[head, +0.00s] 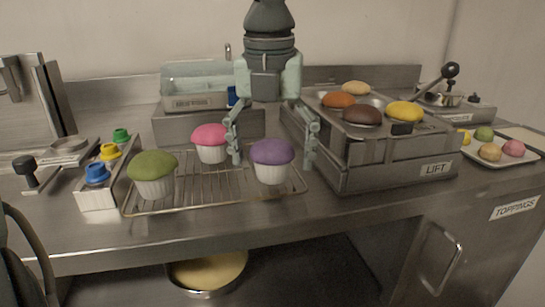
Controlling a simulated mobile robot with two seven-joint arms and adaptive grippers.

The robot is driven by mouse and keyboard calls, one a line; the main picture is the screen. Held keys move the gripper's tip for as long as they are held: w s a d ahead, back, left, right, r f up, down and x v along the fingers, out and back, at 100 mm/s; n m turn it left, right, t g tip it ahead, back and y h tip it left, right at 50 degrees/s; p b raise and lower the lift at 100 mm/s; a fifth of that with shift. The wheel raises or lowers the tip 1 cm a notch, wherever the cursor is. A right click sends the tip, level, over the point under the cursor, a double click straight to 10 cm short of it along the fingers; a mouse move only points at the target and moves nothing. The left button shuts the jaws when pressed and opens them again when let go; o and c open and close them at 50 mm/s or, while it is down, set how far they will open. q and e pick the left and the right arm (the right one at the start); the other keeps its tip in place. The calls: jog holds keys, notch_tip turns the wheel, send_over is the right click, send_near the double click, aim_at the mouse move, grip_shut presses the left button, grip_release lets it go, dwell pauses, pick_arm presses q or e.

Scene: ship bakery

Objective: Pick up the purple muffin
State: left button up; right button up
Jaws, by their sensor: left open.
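The purple muffin (272,153), in a white ribbed cup, stands upright at the right end of a wire rack (205,203). My left gripper (273,157) points down from above with its fingers spread wide. One finger is left of the purple muffin, between it and the pink muffin (211,138); the other is on its right, close to the lift box. Gaps show beside the muffin, so the fingers do not appear closed on it. A green muffin (153,168) stands at the rack's left end. My right gripper is not in view.
A metal box labelled LIFT (390,165), with several coloured buns on top, stands close on the right. A glass-fronted bin (194,90) is behind. A holder with coloured knobs (104,180) is left of the rack. A toppings tray (503,158) is far right. The counter front is clear.

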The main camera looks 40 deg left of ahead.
pick_arm(q)
jog(key=shift+c, duration=0.5)
jog(key=c, duration=0.9)
